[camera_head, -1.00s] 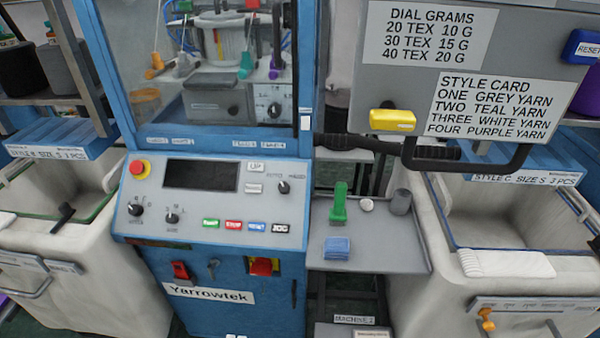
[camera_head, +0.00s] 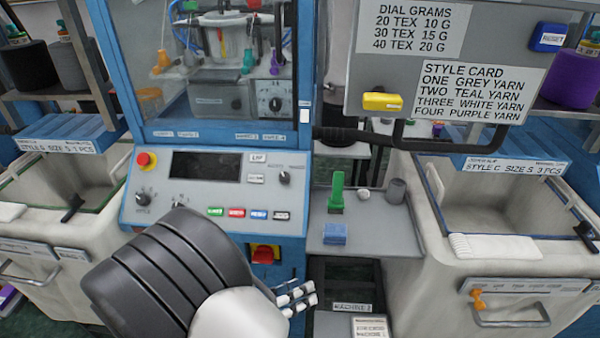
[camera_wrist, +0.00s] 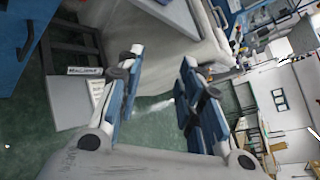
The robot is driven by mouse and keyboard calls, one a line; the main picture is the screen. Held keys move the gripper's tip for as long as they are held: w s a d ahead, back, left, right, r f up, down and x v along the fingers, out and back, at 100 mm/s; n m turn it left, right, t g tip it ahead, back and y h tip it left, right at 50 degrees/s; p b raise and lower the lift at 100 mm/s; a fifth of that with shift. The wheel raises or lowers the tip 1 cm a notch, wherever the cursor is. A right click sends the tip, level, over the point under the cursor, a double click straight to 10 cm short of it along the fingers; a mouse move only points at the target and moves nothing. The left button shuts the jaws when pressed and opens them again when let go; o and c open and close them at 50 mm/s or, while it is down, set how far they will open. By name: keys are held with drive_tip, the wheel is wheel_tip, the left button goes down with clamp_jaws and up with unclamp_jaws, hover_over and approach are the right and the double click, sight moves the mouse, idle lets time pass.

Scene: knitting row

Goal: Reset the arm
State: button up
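My gripper (camera_wrist: 162,72) shows in the wrist view with its two blue-padded fingers spread apart. In the head view my arm is in front of the lower part of the blue knitting machine (camera_head: 185,250). Its dark ribbed link and a white part cover part of the machine's front and the lower left of its control panel (camera_head: 225,165). My gripper touches nothing that I can see.
Pale bins stand at left (camera_head: 60,225) and right (camera_head: 500,260). A sign board (camera_head: 410,75) hangs above. Open floor (camera_wrist: 150,125) shows in the wrist view.

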drive_tip(key=s+d+r+m+g+y, duration=0.5)
drive_tip(key=d+r+m+g, duration=0.4)
drive_tip(key=d+m, duration=0.5)
drive_tip(key=s+r+m+t+y, duration=0.5)
drive_tip(key=s+r+m+y, duration=0.2)
drive_tip(key=m, duration=1.2)
wheel_tip(320, 180, up, 2)
drive_tip(key=s+d, duration=0.1)
drive_tip(key=s, duration=0.1)
drive_tip(key=shift+s+r, duration=0.2)
drive_tip(key=shift+s, duration=0.2)
drive_tip(key=shift+a, duration=0.2)
